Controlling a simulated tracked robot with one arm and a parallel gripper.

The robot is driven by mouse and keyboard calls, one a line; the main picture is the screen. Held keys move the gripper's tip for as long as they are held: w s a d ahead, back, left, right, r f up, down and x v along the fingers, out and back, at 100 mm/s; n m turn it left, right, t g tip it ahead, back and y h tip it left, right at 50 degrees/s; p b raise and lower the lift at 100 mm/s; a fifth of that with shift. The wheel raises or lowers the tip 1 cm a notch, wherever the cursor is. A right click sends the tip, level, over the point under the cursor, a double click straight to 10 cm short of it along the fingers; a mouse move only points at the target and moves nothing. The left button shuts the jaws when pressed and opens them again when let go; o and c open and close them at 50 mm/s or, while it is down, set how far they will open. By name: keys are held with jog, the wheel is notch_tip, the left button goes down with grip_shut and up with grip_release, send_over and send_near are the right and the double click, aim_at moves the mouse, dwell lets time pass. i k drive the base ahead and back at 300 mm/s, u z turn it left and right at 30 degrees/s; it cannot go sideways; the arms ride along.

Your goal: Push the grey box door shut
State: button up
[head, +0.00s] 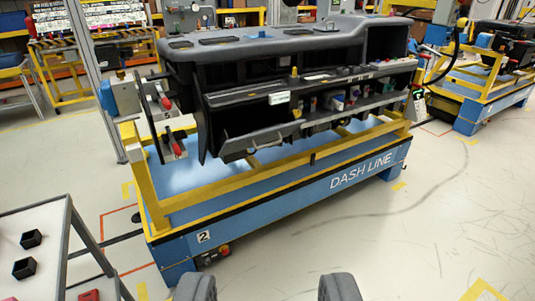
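The dashboard module, dark grey and black, sits on a yellow and blue cart (330,185) marked DASH LINE in the head view. The grey box door (250,142) is on the module's lower front, left of centre. It hangs tilted outward, with a light handle on its outer face and the dark box opening (240,118) above it. My gripper (268,288) is at the bottom edge, fingers wide apart and empty. It is well in front of the cart and apart from the door.
A grey sloped stand (45,245) with black cups and a red item is at lower left. A metal post (90,75) stands left of the cart. Another blue and yellow cart (490,105) is at right. The floor (420,240) at front right is clear.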

aim_at(256, 138)
jog(key=z, duration=1.45)
jog(key=i, duration=1.15)
jog(key=u, duration=1.85)
